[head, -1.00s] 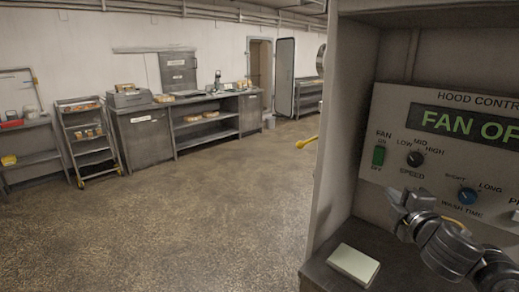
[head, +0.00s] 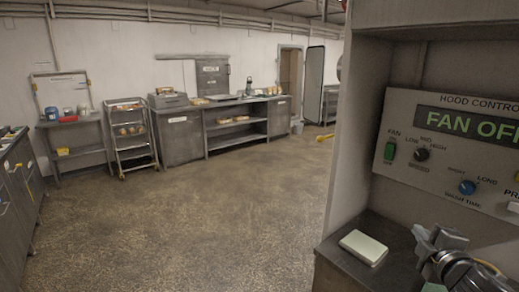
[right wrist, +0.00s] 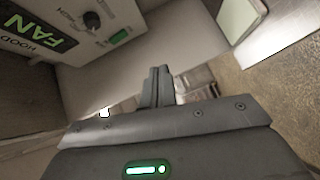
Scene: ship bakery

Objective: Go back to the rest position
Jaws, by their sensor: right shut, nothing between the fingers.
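My right gripper (head: 440,238) is at the lower right of the head view, below the hood control panel (head: 400,108) and apart from it. Its fingers are closed together and empty in the right wrist view (right wrist: 157,86). The panel display reads FAN OFF. The panel has a green fan switch (head: 390,152), a black speed knob (head: 422,154) and a blue wash-time knob (head: 467,187). Part of the panel also shows tilted at the upper left of the right wrist view (right wrist: 62,22). My left gripper is not in view.
A pale flat block (head: 364,247) lies on the dark ledge (head: 345,272) left of my right gripper. A grey wall edge (head: 352,130) stands left of the panel. Open floor (head: 190,220) lies beyond. A rack (head: 131,138) and counters (head: 180,138) line the far wall.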

